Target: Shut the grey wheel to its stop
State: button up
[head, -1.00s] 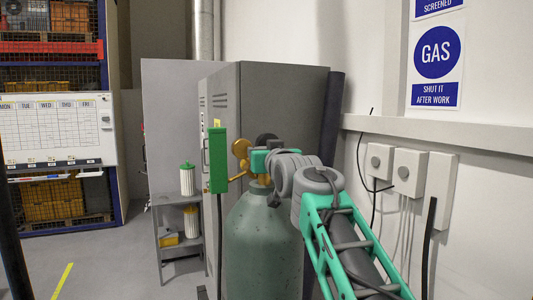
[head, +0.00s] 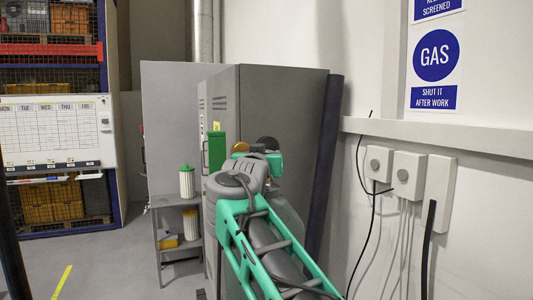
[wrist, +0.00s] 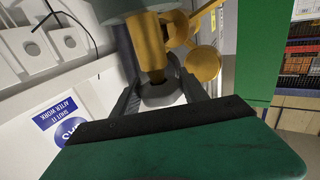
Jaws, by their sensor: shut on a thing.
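The grey wheel (wrist: 160,95) shows in the wrist view at the end of the brass valve stem (wrist: 152,50). The dark fingers of my gripper (wrist: 160,84) lie on either side of the wheel and are shut on it. In the head view my gripper (head: 262,150) is at the top of the green gas cylinder (head: 291,218). My own arm covers most of the cylinder there, and I cannot make out the wheel. How far the wheel is turned cannot be told.
Two brass discs (wrist: 204,63) sit close beside the valve. A green box (head: 217,151) stands just left of my gripper. A grey cabinet (head: 285,105) is behind, and wall boxes with cables (head: 408,174) are on the right. Floor at the left is clear.

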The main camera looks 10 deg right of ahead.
jog(key=shift+a+r+m+g+h+p, duration=0.1)
jog(key=shift+m+g+h+p, duration=0.4)
jog(key=shift+m+h+p, duration=0.5)
jog(key=shift+h, duration=0.3)
jog(key=o, duration=1.3)
jog(key=shift+c, duration=0.2)
jog(key=shift+o, duration=0.5)
